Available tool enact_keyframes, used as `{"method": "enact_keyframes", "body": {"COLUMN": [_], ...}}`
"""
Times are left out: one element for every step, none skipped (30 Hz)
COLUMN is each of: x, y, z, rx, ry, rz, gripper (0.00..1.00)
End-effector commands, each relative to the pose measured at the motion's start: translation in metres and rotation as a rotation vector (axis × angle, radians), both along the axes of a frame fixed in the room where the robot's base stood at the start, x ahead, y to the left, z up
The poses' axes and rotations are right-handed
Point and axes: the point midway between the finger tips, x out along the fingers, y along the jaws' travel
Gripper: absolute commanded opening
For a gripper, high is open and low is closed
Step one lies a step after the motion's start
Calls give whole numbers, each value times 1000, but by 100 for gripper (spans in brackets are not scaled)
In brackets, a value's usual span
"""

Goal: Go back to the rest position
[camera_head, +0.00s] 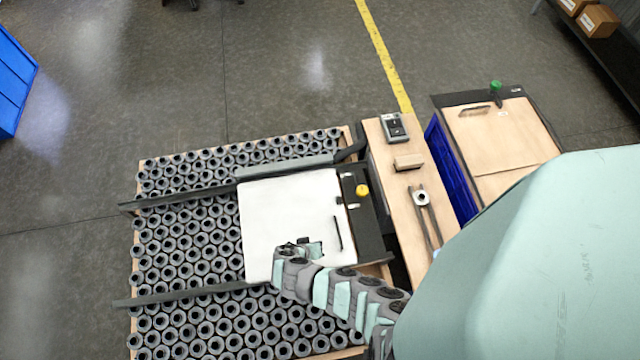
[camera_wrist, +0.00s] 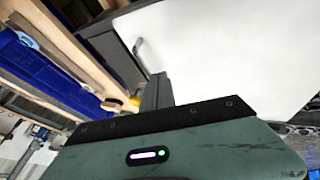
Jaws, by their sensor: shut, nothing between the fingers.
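My gripper (camera_head: 312,248) is over the front part of a white panel (camera_head: 285,210) in the head view. In the wrist view, the dark finger of my gripper (camera_wrist: 156,92) reaches out over the panel's edge, and the white panel (camera_wrist: 220,55) fills the right side. The fingers are together and nothing shows between them. My arm runs from the gripper to the lower right. I cannot tell how far the gripper is above the panel.
Many grey ring-shaped cartridges (camera_head: 175,250) fill a pallet around the panel. Dark rails (camera_head: 190,197) cross over them. Right of it, a narrow wooden bench (camera_head: 410,180) holds a control box (camera_head: 394,127) and a small wooden block (camera_head: 408,162). A blue-sided cabinet (camera_head: 450,170) stands beyond.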

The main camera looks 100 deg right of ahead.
Motion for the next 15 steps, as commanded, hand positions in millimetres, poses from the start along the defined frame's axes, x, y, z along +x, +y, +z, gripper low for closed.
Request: {"method": "enact_keyframes", "body": {"x": [3, 5, 7, 8, 9, 10, 11, 12, 12, 12, 13, 13, 13, 13, 13], "y": [2, 4, 5, 6, 7, 8, 9, 10, 11, 11, 12, 12, 12, 12, 12], "z": [5, 8, 12, 14, 16, 19, 21, 22, 24, 25, 26, 26, 27, 27, 27], "rx": [-1, -1, -1, -1, -1, -1, -1, -1, 0, 0, 0, 0, 0, 0, 0], "ry": [-4, -4, -4, -3, -3, -3, -2, -2, -1, -1, 0, 0, 0, 1, 1], "rz": [2, 2, 1, 1, 1, 1, 1, 1, 0, 0, 0, 0, 0, 0, 0], "gripper": [0, 0, 0, 0, 0, 0, 0, 0, 0, 0, 0, 0, 0, 0, 0]}}
